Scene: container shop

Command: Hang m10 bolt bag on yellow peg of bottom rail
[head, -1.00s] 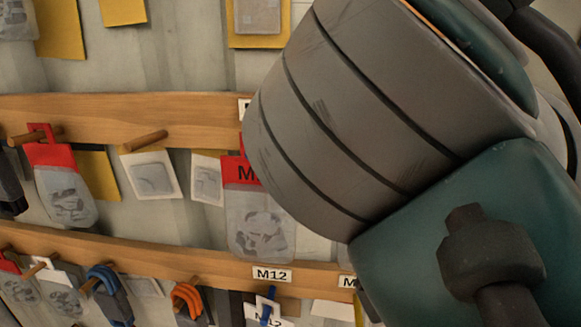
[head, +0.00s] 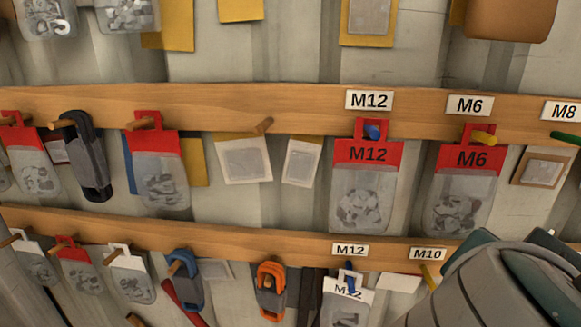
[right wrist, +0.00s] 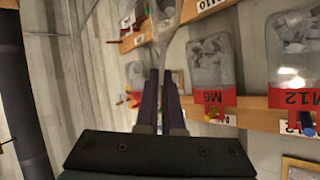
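The yellow peg (head: 429,277) of the bottom rail (head: 250,238) stands under the M10 label (head: 427,254), and no bag is seen on it. My right arm covers the area just right of it. In the right wrist view my right gripper's fingers (right wrist: 162,75) are close together on a clear plastic bag (right wrist: 166,25), which extends beyond the fingertips. Its label cannot be read; I take it for the m10 bolt bag. The M10 label shows near the top of that view, right of the held bag. My left gripper is in neither view.
On the upper rail (head: 230,115), an M12 bag (head: 362,200) hangs on a blue peg and an M6 bag (head: 458,200) on another yellow peg. A white-topped M12 bag (head: 346,300) hangs left of the bottom yellow peg. Carabiners and other bags hang farther left.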

